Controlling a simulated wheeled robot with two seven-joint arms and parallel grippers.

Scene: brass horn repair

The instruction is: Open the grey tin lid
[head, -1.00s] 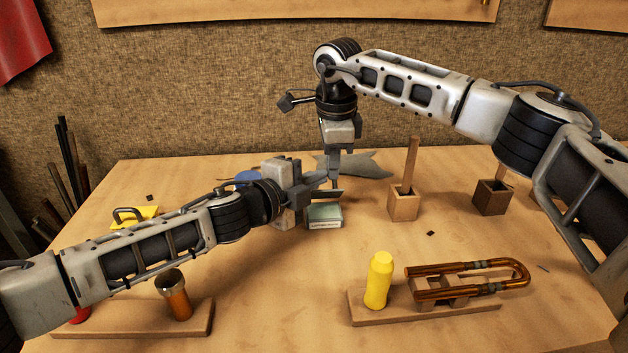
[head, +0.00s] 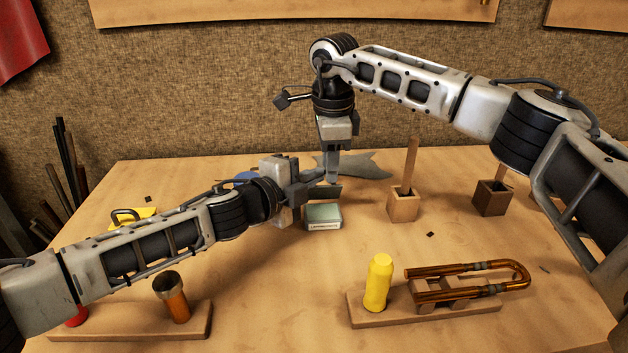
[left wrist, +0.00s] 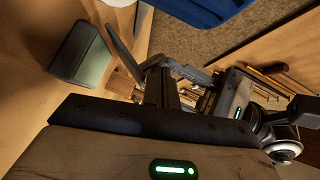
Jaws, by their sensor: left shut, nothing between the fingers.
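The small grey-green tin (head: 323,217) sits on the bench near the middle, with a pale label on its front. It also shows at the upper left of the left wrist view (left wrist: 82,55). Its top looks flat; I cannot tell whether the lid is raised at all. My left gripper (head: 322,191) is just behind and above the tin, shut and empty, apart from it in the left wrist view. My right gripper (head: 333,178) points down close behind the left fingers; its fingers are seen edge-on, so their opening is unclear.
A yellow bottle (head: 378,282) and a copper tube (head: 470,281) stand on a board at front right. Wooden blocks (head: 404,206) with sticks stand at right. A grey sheet (head: 360,166) lies behind the grippers. The bench just in front of the tin is clear.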

